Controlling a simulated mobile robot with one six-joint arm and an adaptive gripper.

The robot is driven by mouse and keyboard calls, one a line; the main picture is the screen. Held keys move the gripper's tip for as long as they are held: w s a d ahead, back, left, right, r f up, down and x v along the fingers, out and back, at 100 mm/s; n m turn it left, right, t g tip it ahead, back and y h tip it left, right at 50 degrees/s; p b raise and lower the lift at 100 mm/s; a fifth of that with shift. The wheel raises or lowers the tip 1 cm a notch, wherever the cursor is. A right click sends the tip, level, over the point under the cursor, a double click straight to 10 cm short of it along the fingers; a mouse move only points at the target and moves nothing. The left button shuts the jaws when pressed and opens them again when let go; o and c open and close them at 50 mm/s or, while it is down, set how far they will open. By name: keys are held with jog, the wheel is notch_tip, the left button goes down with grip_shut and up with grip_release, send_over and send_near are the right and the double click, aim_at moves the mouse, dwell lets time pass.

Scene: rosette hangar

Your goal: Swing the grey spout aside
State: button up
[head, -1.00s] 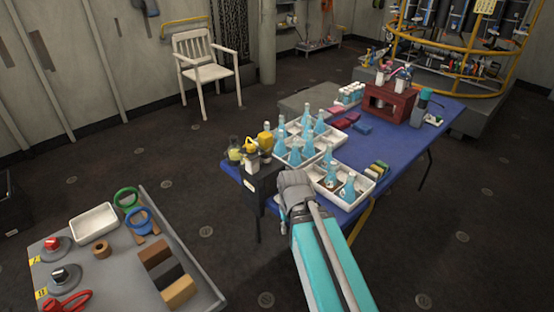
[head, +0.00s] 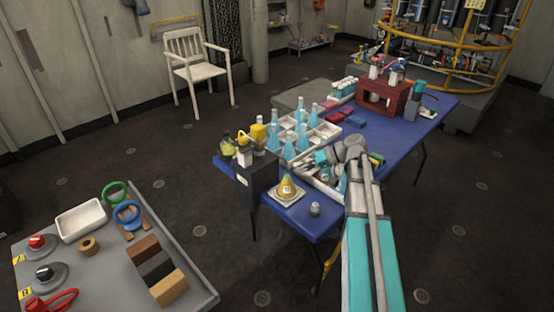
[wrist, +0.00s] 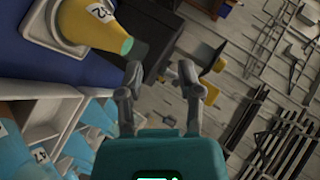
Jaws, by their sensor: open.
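My gripper (wrist: 160,78) is open in the wrist view, with nothing seen between its fingers. Past the fingertips stands a black box (wrist: 148,38), with yellow parts (wrist: 212,88) beyond it. I cannot make out the grey spout for certain in either view. My gripper in the head view is mostly hidden around my wrist, above the near white tray, right of the box.
White divided trays (head: 322,137) hold several blue flasks. A grey bench (head: 110,270) stands at left, with bare floor between.

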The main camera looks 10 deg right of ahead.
jog(key=t+y, duration=0.2)
send_near(277, 156)
jog(key=d, duration=0.3)
jog(key=shift+s+d+r+n, duration=0.25)
jog(key=shift+s+d+n, duration=0.05)
jog(key=shift+s+d, duration=0.05)
jog(key=shift+a+b, duration=0.1)
jog(key=shift+b, duration=0.2)
jog(key=b+x, duration=0.2)
jog(key=x, duration=1.1)
jog(key=shift+w+a+b, duration=0.1)
jog(key=shift+a+b, duration=0.25)
jog(key=shift+b, duration=0.05)
grip_shut()
